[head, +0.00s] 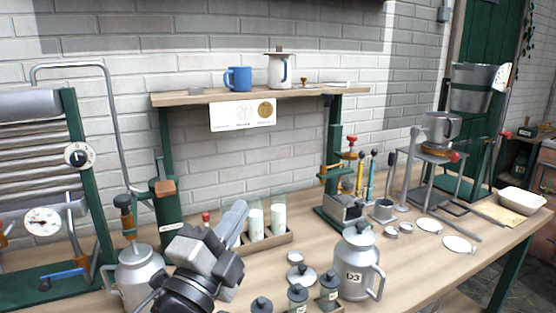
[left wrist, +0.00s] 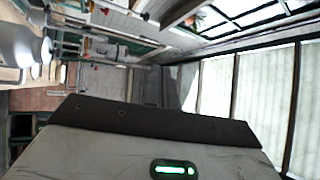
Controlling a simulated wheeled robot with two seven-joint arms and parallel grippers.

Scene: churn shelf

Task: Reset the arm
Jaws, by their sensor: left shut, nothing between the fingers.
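My left gripper (head: 237,212) is in the lower middle of the head view, above the workbench (head: 330,235). Its fingers point up and to the right, and they are shut with nothing visible between them. In the picture it overlaps the left side of a tray (head: 272,240) holding white-filled glasses (head: 278,220); I cannot tell if it touches them. A grey metal can (head: 138,272) stands to its left, and a lidded can marked D3 (head: 357,265) stands to its right. My right gripper is not in view.
Above, a shelf (head: 180,98) holds a blue mug (head: 238,78) and a white jug (head: 280,72). Small dark-lidded jars (head: 298,297) stand at the front edge. Green stands with metal fittings (head: 345,205) fill the back right. Bare wood shows between the tray and the D3 can.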

